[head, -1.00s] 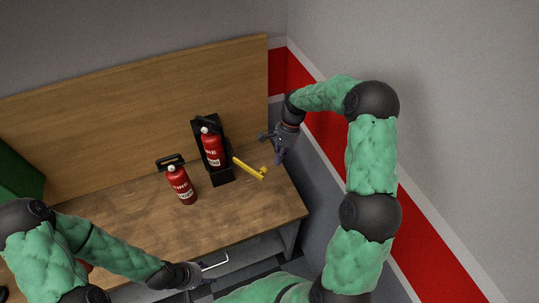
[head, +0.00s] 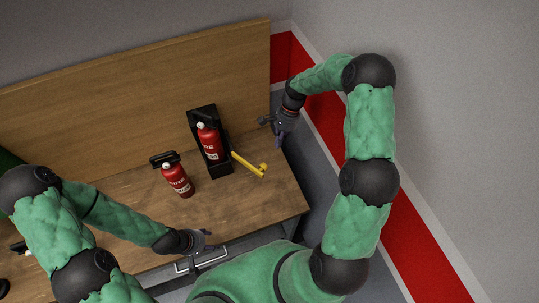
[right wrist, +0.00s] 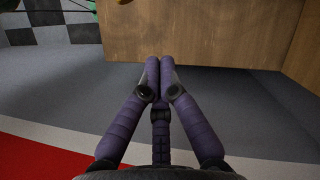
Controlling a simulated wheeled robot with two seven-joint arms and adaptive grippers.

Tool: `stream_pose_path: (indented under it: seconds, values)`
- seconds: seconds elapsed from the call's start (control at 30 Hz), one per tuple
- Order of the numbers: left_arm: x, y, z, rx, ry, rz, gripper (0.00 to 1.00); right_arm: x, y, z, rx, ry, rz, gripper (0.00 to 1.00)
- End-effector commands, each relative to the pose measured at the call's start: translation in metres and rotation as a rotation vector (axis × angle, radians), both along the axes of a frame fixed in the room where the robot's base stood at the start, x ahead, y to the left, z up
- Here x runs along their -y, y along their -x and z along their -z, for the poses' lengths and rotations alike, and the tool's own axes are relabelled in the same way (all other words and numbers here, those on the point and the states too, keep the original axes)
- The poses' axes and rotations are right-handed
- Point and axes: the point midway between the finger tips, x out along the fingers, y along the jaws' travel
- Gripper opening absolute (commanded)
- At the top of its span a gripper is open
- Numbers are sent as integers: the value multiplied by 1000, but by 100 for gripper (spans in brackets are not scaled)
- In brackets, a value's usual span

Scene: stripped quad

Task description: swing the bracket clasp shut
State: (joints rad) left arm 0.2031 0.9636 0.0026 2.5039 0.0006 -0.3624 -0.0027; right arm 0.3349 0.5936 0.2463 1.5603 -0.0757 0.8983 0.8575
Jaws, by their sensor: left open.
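A black bracket (head: 221,171) stands at the back of the wooden bench with a red extinguisher (head: 210,144) upright in it. Its yellow clasp (head: 248,164) sticks out to the right, swung open, away from the extinguisher's front. My right gripper (head: 279,140) is beyond the bench's right end, up and right of the clasp's free end, apart from it. In the right wrist view its purple fingers (right wrist: 159,62) are together with nothing seen between them. My left gripper (head: 209,247) is open and empty at the bench's front edge, by a metal handle; its fingers show small.
A second red extinguisher (head: 177,180) stands loose on the bench (head: 225,208), left of the bracket. A metal handle (head: 187,268) is on the bench front. A wooden back panel (head: 110,110) rises behind. The bench top right of the bracket is mostly clear.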

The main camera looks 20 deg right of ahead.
Motion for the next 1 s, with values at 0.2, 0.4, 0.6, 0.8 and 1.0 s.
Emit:
stream_pose_path:
  seconds: [0.2,0.4,0.6,0.8,1.0]
  values:
    - [0,0,-10,1,0,0,54,-14,8,38,-4,0,0,0]
    - [0,0,-22,1,0,1,54,-37,18,40,0,0,-1,0]
    - [0,0,-26,1,0,1,54,-49,24,42,2,0,-1,0]
    - [0,0,-26,1,0,0,54,-51,25,43,1,0,0,0]
    - [0,0,-26,1,0,0,54,-51,25,43,1,1,1,0]
